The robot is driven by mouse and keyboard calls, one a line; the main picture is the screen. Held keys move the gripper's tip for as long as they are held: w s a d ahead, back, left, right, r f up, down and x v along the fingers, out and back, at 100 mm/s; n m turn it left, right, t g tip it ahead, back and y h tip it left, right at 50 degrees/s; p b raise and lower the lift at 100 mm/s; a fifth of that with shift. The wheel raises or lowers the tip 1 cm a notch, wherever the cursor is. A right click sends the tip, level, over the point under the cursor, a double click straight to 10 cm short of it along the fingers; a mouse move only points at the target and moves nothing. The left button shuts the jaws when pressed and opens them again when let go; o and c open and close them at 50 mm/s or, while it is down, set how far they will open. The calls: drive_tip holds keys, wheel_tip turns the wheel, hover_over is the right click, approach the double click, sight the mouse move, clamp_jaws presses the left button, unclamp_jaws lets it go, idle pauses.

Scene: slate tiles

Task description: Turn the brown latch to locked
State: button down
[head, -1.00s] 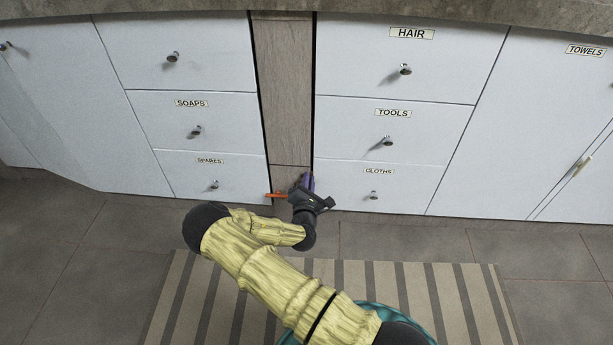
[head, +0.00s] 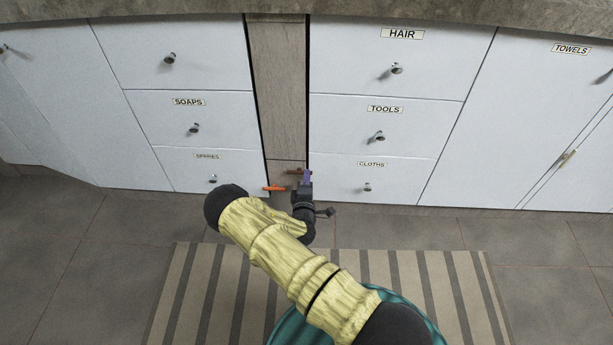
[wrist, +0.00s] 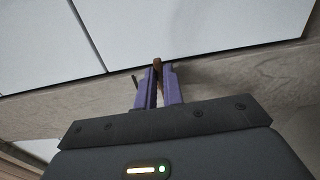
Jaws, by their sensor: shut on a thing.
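The brown latch (head: 293,171) is a small bar low on the wooden strip between the two drawer columns. In the head view it lies roughly level, and its right end is at the purple fingers of my gripper (head: 306,174). In the wrist view the fingers (wrist: 159,82) are closed around the latch (wrist: 157,63), and only its brown end shows between their tips. The rest of it is hidden there. An orange bar (head: 274,188) sits just below and left of the latch, apart from my fingers.
White drawers stand on both sides, with the SPARIES-like label (head: 207,156) at lower left and the CLOTHS label (head: 372,164) at lower right. The CLOTHS knob (head: 368,187) is right of my gripper. A striped rug (head: 215,290) covers the floor below.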

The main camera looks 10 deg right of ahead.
drive_tip(key=shift+f, duration=0.15)
idle(0.3)
drive_tip(key=c, duration=1.5)
unclamp_jaws()
drive_tip(key=shift+s, duration=0.1)
drive_tip(key=p+v, duration=0.6)
drive_tip(key=v, duration=1.1)
drive_tip(key=shift+s, duration=0.15)
